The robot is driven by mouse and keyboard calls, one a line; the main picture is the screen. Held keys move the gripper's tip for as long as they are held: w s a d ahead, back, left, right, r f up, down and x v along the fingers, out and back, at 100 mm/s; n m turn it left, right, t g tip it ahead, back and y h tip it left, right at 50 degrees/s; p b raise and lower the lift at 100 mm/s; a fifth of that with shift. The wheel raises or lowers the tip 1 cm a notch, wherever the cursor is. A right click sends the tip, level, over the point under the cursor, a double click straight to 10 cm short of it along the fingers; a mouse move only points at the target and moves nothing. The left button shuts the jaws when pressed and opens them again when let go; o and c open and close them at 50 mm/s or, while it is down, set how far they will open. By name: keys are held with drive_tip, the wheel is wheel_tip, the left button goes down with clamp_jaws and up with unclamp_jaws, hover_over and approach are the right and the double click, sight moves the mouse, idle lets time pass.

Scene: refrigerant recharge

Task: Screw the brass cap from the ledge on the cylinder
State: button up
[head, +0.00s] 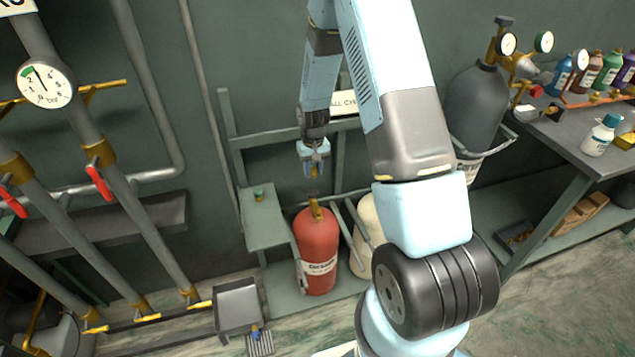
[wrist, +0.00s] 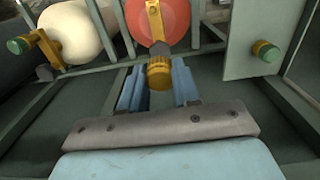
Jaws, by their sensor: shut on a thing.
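My gripper (head: 314,158) hangs over the red cylinder (head: 317,255), pointing down. It is shut on the brass cap (wrist: 159,76), which sits between the two fingertips in the wrist view. The red cylinder also shows there (wrist: 178,18), with its brass valve (wrist: 155,22) and a dark stub beyond the cap. In the head view the cap appears a little above the valve (head: 316,210), with a gap between them. The ledge (head: 264,222) is left of the cylinder and carries a small brass piece with a green top (head: 258,194).
A cream cylinder (head: 368,218) stands right of the red one, behind a rack rail, partly hidden by my arm. A grey cylinder (head: 475,105) is strapped further right. A bench (head: 560,135) with bottles is at the right. Pipes and a gauge (head: 45,84) are at the left.

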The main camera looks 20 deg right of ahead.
drive_tip(key=shift+d, duration=0.2)
drive_tip(key=s+f+n, duration=0.1)
drive_tip(key=s+f, duration=0.1)
drive_tip(key=s+f+n, duration=0.2)
drive_tip(key=f, duration=0.1)
drive_tip(key=shift+s+f, duration=0.15)
drive_tip(key=shift+f, duration=3)
drive_tip(key=shift+f, duration=0.95)
drive_tip(key=m, duration=0.3)
idle(0.3)
